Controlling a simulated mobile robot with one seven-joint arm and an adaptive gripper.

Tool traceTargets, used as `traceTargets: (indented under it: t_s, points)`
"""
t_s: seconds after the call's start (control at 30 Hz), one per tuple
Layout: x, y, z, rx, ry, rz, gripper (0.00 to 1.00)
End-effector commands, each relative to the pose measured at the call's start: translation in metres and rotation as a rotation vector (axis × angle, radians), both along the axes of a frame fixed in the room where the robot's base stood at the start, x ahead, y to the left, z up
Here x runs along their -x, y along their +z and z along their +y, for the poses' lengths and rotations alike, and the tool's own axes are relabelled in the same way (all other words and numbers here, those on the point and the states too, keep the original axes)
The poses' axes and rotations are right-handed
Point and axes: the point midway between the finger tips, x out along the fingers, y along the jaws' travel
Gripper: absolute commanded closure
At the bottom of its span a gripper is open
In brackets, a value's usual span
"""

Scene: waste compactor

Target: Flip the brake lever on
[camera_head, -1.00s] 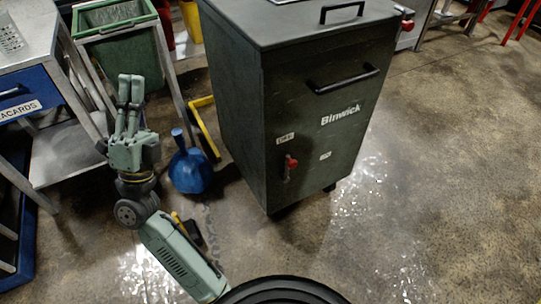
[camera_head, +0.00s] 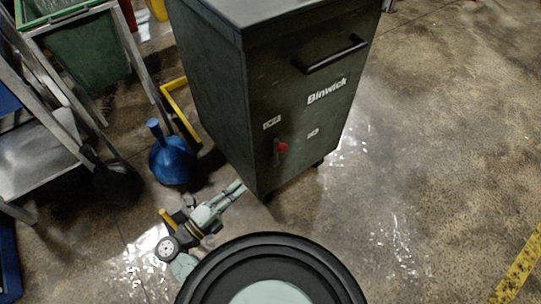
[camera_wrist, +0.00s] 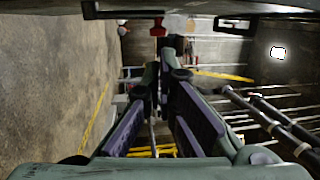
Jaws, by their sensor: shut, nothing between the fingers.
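The brake lever (camera_head: 280,149) is a small red-tipped lever low on the front of the dark green Binwick compactor (camera_head: 225,80). Its red tip points to the upper right. One small label (camera_head: 271,122) sits above it and another (camera_head: 313,133) to its right. My gripper (camera_head: 241,187) is low, near the compactor's lower front corner, below and left of the lever and apart from it. It is shut and empty, fingers pointing right and up. In the wrist view the fingers (camera_wrist: 164,62) point up the picture, with a red object (camera_wrist: 157,30) beyond them; I cannot tell if it is the lever.
A black handle (camera_head: 332,55) crosses the compactor's upper front. A blue funnel-shaped vessel (camera_head: 172,160) stands on the floor left of it, near a yellow frame (camera_head: 180,110). A green bin (camera_head: 85,50) and metal stand are further left. The floor at right is clear.

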Motion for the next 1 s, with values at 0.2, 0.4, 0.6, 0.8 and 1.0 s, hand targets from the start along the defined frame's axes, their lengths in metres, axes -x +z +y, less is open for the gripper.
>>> traceTargets:
  t_s: [0.2, 0.4, 0.6, 0.8, 1.0]
  points:
    - [-0.005, 0.003, -0.005, 0.001, 0.0, -0.002, 1.0]
    - [-0.028, 0.01, -0.028, 0.002, -0.001, -0.002, 1.0]
    - [-0.059, 0.016, -0.059, 0.001, -0.001, -0.002, 1.0]
    - [-0.084, 0.021, -0.084, 0.001, 0.001, -0.003, 1.0]
    - [-0.096, 0.022, -0.096, 0.001, 0.002, -0.002, 1.0]
